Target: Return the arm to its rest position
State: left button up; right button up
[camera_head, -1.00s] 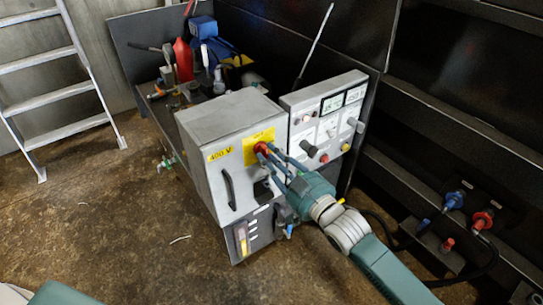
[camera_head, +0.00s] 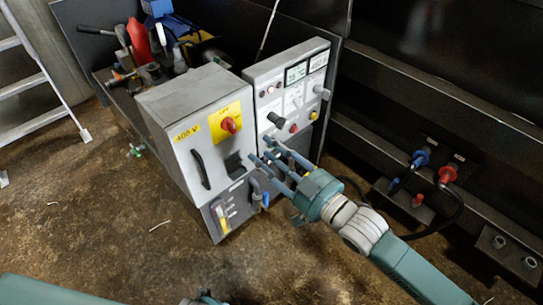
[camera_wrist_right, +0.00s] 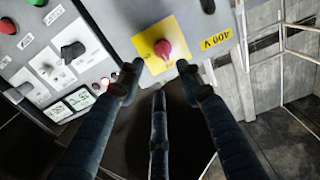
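My right arm comes in from the lower right in the head view. Its gripper (camera_head: 272,160) is in front of the grey cabinet (camera_head: 185,105), below and to the right of the red rotary knob (camera_head: 229,125) on its yellow plate. The fingers are spread apart with nothing between them. In the right wrist view the fingers (camera_wrist_right: 160,85) are also spread, and the red knob (camera_wrist_right: 163,48) shows beyond them, apart from the fingertips. Part of my left arm (camera_head: 60,290) shows at the lower left of the head view; its gripper cannot be made out clearly.
A control panel (camera_head: 265,80) with meters and knobs adjoins the cabinet on the right. Blue and red connectors (camera_head: 420,159) with a black cable are on the dark wall frame at right. A ladder (camera_head: 35,75) stands at left. The brown floor (camera_head: 90,210) is mostly clear.

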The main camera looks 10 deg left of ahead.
jog(key=shift+s+d, duration=0.4)
jog(key=shift+d, duration=0.15)
